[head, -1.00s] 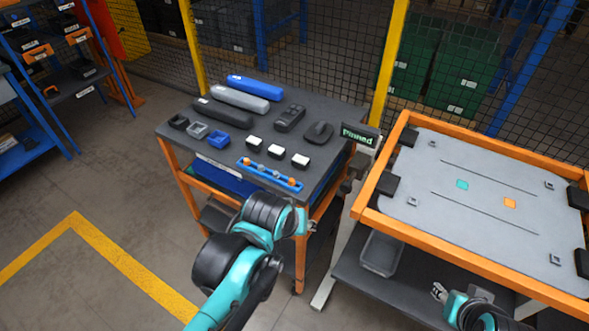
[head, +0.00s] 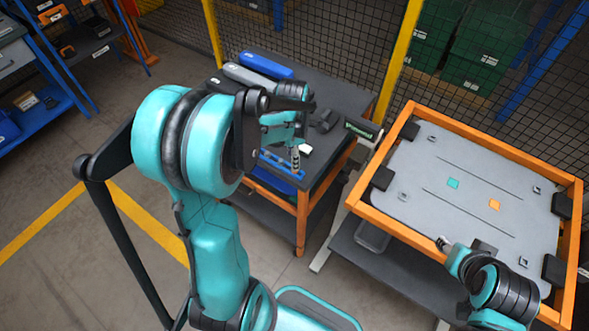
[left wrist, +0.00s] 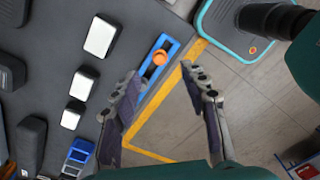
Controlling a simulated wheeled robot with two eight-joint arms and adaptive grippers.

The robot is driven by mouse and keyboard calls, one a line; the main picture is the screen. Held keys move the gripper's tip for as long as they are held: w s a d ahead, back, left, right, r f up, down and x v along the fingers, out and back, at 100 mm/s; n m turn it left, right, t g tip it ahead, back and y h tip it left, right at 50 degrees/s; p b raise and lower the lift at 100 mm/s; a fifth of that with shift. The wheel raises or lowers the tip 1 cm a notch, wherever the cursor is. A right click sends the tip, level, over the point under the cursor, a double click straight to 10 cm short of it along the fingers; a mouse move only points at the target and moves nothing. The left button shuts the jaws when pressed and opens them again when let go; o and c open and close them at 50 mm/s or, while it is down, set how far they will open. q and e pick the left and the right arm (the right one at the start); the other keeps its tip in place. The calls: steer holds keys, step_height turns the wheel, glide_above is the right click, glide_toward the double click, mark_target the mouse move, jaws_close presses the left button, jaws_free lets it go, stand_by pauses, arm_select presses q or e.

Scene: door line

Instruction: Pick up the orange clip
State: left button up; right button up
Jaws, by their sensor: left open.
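The orange clip (left wrist: 160,57) is a small round orange piece on the blue rail (left wrist: 172,46) at the table edge in the left wrist view. My left gripper (left wrist: 158,72) is open, its fingers spread apart. The clip shows just beyond the gap between the fingertips, and nothing is between them. In the head view my left gripper (head: 295,160) points down by the blue rail (head: 272,161); the clips there are too small or covered to tell apart. My right gripper (head: 443,243) is over the front edge of the orange-framed table, too small to read.
A blue case (head: 266,65) lies at the back. The orange-framed table (head: 400,238) is to the right.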

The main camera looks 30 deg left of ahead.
arm_select(q)
steer(key=f, duration=0.2)
steer(key=f+b, duration=0.1)
steer(key=f, duration=0.2)
steer(key=shift+w+d, duration=0.15)
steer(key=shift+d, duration=0.05)
steer(key=shift+r, duration=0.1)
steer(key=c, duration=0.8)
steer(key=shift+o, duration=0.2)
